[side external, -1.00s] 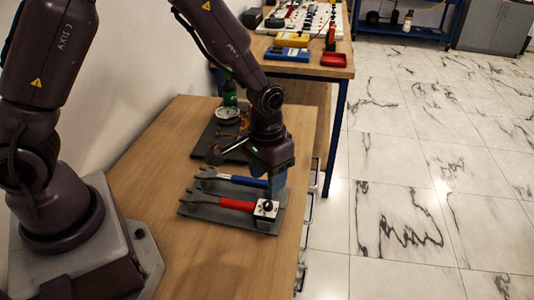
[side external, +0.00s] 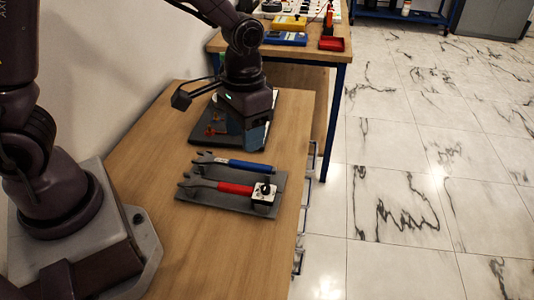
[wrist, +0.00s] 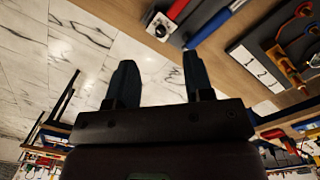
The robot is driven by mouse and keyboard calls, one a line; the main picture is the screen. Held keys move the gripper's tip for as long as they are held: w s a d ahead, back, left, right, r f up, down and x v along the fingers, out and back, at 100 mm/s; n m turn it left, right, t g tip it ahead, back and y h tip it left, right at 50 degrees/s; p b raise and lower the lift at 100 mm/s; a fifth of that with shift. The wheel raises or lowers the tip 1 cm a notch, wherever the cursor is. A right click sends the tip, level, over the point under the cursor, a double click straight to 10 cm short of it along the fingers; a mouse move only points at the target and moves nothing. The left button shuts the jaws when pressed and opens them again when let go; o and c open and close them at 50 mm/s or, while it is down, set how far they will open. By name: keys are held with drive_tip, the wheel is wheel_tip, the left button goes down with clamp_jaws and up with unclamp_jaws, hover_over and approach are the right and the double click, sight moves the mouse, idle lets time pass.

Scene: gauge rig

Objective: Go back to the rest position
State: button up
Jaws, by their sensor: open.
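My gripper (side external: 255,138) hangs at the near edge of the dark gauge board (side external: 200,139), beyond the tool tray. In the wrist view, its two dark fingers (wrist: 160,78) stand well apart with nothing between them but a view of the floor. My arm and gripper hide much of the board. Orange-red parts (side external: 214,131) show on it; the gauge itself is hidden in the side view.
A grey tray (side external: 222,211) holds a blue-handled wrench (side external: 248,166), a red-handled wrench (side external: 234,188) and a white block with a black knob (side external: 264,193). A second table (side external: 335,57) with meters stands behind. The wood at the front is clear.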

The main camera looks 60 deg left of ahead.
drive_tip(key=s+a+r+t, duration=0.2)
drive_tip(key=s+r+t, duration=0.1)
drive_tip(key=s+r, duration=0.3)
drive_tip(key=s+a+r+t, duration=0.3)
drive_tip(key=s+r, duration=0.3)
drive_tip(key=r, duration=0.3)
drive_tip(key=shift+r, duration=0.2)
